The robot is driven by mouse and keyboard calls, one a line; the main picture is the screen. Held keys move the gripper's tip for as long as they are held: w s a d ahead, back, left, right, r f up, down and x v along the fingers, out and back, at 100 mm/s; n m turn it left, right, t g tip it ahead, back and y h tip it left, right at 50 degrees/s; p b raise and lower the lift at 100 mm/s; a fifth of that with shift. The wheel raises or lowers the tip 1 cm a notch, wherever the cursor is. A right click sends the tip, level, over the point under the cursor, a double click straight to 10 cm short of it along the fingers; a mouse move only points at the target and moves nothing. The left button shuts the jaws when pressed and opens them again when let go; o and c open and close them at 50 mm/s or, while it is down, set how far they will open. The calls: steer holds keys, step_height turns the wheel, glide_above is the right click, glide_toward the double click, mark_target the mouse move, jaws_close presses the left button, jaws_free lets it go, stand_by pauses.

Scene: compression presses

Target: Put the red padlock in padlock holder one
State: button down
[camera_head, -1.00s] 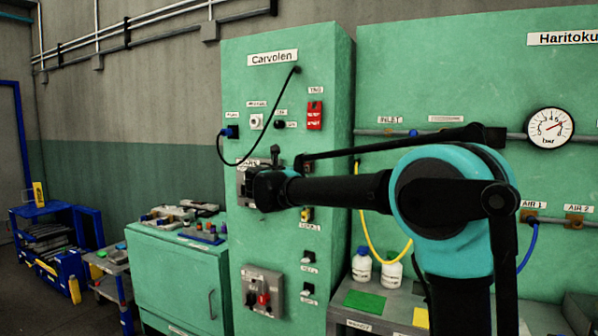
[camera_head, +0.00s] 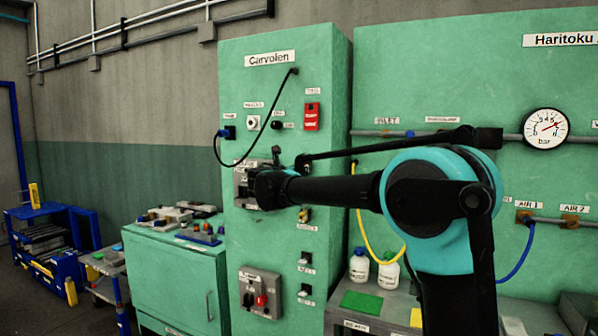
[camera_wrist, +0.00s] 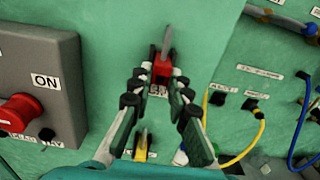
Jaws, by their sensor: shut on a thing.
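The red padlock (camera_wrist: 162,69), with its grey shackle pointing up, is between my fingertips in the wrist view. My gripper (camera_wrist: 161,76) is shut on it, in front of the green panel (camera_wrist: 100,25). A small label on the panel shows just below the padlock. A yellow padlock (camera_wrist: 142,146) is on the panel lower down; it also shows in the head view (camera_head: 304,215). In the head view my gripper (camera_head: 264,188) is in front of the Carvolen cabinet (camera_head: 235,80), and the red padlock cannot be made out. I cannot tell which holder is padlock holder one.
A grey switch box (camera_wrist: 50,60) with a red knob (camera_wrist: 18,112) stands out left of my gripper. A black cable (camera_head: 270,118) loops above my gripper in the head view. A yellow hose (camera_head: 363,225) hangs to the right.

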steer(key=shift+w, duration=0.1)
steer(key=c, duration=1.4)
jaws_free()
steer(key=shift+o, duration=0.2)
steer(key=v, duration=1.2)
steer(key=shift+d, duration=0.15)
